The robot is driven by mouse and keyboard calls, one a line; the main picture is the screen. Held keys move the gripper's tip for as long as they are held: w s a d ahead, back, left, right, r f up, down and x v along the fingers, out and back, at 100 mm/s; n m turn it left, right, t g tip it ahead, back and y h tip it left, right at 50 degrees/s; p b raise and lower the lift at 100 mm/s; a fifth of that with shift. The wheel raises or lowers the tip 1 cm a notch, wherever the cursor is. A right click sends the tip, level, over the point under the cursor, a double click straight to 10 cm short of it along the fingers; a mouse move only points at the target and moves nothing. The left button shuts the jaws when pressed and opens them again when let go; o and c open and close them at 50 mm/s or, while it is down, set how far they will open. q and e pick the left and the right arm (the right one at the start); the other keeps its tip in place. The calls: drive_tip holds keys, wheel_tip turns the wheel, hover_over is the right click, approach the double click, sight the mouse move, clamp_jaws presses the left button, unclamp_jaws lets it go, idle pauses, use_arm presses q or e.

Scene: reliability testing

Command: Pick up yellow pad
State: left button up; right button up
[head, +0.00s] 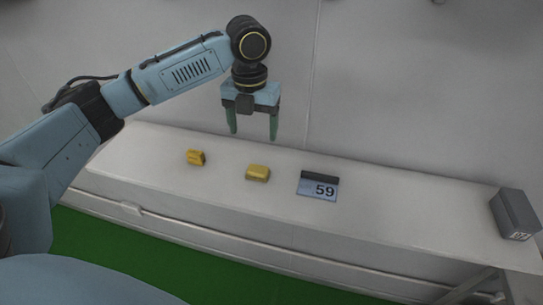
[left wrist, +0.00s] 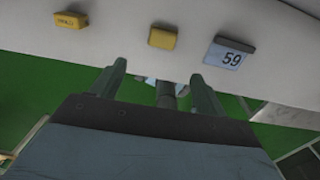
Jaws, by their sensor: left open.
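A pale yellow pad (head: 258,172) lies on the white table, left of the number display; it also shows in the left wrist view (left wrist: 162,38). A smaller orange-yellow block (head: 196,157) lies to its left, and in the left wrist view it carries dark lettering (left wrist: 71,20). My left gripper (head: 253,135) points downward above the table, apart from both yellow things. Its two greenish fingers are spread and empty, also in the left wrist view (left wrist: 159,70). My right gripper is not in view.
A display reading 59 (head: 318,188) with a dark top bar lies right of the pad. A grey box (head: 514,214) stands at the right end of the long white table (head: 400,215). Bare table lies between them. A wall stands behind; the floor is green.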

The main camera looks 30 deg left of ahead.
use_arm(q)
approach(258, 169)
drive_tip(key=shift+s+a+f, duration=0.25)
drive_tip(key=shift+s+f, duration=0.05)
drive_tip(key=shift+s, duration=0.2)
wheel_tip(258, 169, down, 2)
drive_tip(key=shift+f, duration=0.15)
drive_tip(key=shift+w+d+f, duration=0.15)
drive_tip(key=shift+w+f, duration=0.05)
drive_tip(key=shift+f, duration=0.85)
drive_tip(key=f, duration=0.3)
drive_tip(key=shift+w+f, duration=0.2)
drive_tip(key=shift+w, duration=0.1)
drive_tip(key=shift+f, duration=0.2)
drive_tip(key=shift+c, duration=0.6)
drive_tip(key=c, duration=1.1)
wheel_tip(258, 169, up, 10)
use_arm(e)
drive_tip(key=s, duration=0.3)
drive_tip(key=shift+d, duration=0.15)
